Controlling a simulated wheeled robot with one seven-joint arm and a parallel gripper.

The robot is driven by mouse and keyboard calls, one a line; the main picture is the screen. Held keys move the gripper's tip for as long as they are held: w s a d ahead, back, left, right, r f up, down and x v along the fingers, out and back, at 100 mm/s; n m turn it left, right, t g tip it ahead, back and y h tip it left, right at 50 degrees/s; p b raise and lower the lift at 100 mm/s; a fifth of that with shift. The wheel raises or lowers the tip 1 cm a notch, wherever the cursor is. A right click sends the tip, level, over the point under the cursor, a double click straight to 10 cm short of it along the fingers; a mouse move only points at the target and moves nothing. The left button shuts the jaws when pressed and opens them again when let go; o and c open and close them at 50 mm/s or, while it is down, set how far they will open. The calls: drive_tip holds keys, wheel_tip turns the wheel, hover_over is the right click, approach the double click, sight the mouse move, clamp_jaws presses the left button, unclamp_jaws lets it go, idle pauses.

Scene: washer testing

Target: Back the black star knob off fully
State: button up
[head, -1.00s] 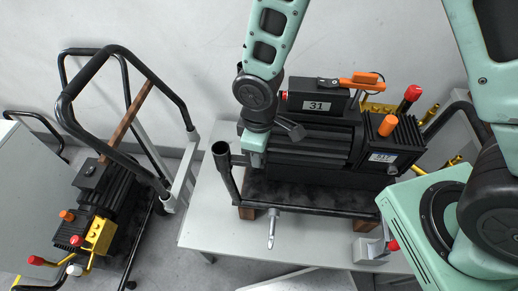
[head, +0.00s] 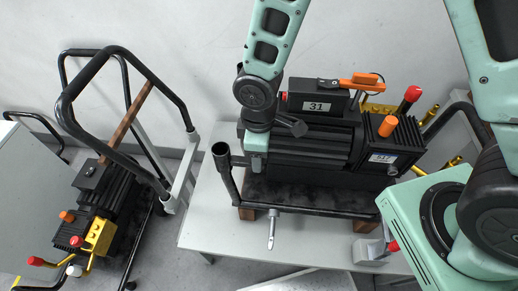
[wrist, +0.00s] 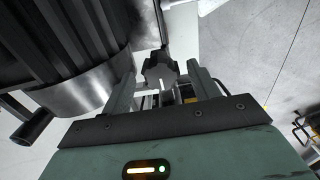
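The black star knob (wrist: 160,66) shows in the wrist view, straight ahead of my gripper and roughly midway between its fingertips. My gripper (wrist: 163,76) is open, with a finger on either side of the knob and a narrow gap visible at least on the right. How deep the knob sits between the fingers is hard to tell. In the head view my gripper (head: 254,163) points down at the left end of the black machine marked 31 (head: 312,145). The knob is hidden there behind my arm.
The machine stands in a black tubular frame (head: 310,205) on a light table (head: 210,222). An orange cap (head: 387,126) and a red-tipped lever (head: 412,94) rise at its right. A trolley (head: 125,110) and a second machine (head: 105,205) are at left.

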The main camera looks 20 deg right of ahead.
wheel_tip(320, 180, up, 17)
drive_tip(key=shift+r+b, duration=0.2)
drive_tip(key=shift+b, duration=0.1)
idle(0.5)
drive_tip(key=shift+s, duration=0.1)
drive_tip(key=s+d+m, duration=0.2)
drive_tip(key=s+m, duration=0.1)
drive_tip(key=s, duration=0.3)
drive_tip(key=s+d+m+b, duration=0.1)
drive_tip(key=s+d+m, duration=0.1)
drive_tip(key=s, duration=0.5)
drive_tip(key=shift+s+m+y, duration=0.15)
drive_tip(key=shift+m+y, duration=0.15)
drive_tip(key=shift+m, duration=0.2)
